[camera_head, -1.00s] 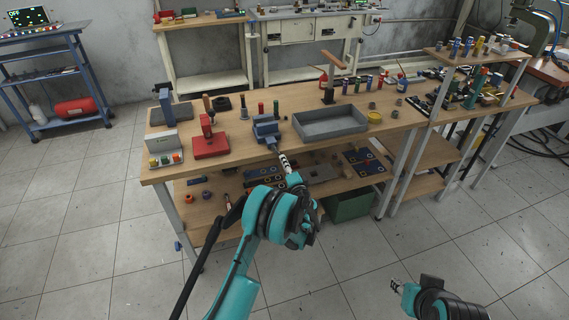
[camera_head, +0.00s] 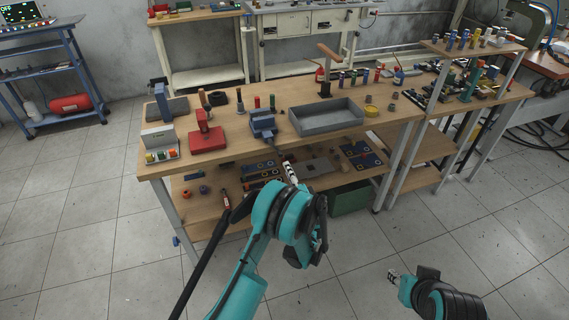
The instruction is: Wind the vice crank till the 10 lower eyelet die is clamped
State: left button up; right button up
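The blue vice (camera_head: 262,122) stands at the front edge of the wooden workbench. Its crank (camera_head: 275,148) points out from the front edge toward me. The 10 lower eyelet die is too small to make out; I cannot tell whether anything is between the jaws. My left gripper (camera_head: 289,173) is in front of and just below the crank, its tip pointing up at it. A small gap seems to lie between them, but contact is unclear. My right gripper (camera_head: 393,274) is low at the right, over the floor, far from the bench. The finger opening of both is too small to judge.
A grey tray (camera_head: 326,116) sits right of the vice, and a red press (camera_head: 207,132) left of it. The lower shelf holds blue plates (camera_head: 361,155) and other parts beneath my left gripper. A green bin (camera_head: 350,199) stands below. The floor in front is clear.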

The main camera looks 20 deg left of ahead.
pick_arm(q)
jog(key=v, duration=0.3)
dwell(0.5)
